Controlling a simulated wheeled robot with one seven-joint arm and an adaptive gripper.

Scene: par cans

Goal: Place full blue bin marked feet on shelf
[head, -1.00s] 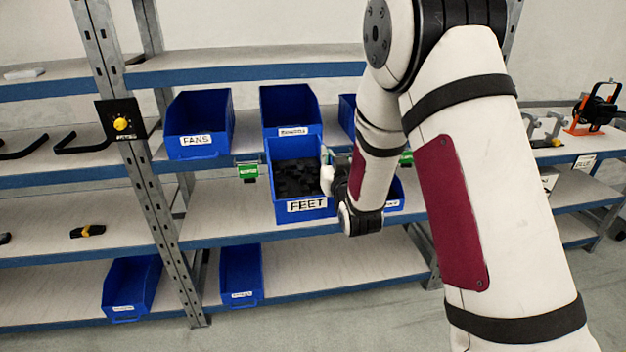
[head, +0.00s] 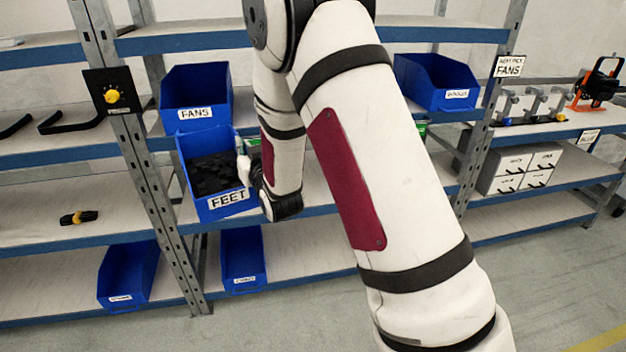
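The blue bin marked FEET (head: 221,208) is in the head view, left of my arm, filled with dark pieces. It is tilted and appears to be held at its right wall, in front of the shelf unit (head: 330,209). My gripper (head: 243,168) is at the right side of this bin. Its fingers are mostly hidden by my wrist and the bin, but the bin moves along with it. The bin overlaps the area just below the FANS bin in the picture; I cannot tell whether it touches the shelf.
A blue FANS bin (head: 196,96) stands on the shelf above. Another blue bin (head: 437,82) stands to the right, behind my arm. Two blue bins (head: 128,276) (head: 242,258) sit on the lowest shelf. A metal upright (head: 150,190) stands close on the left.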

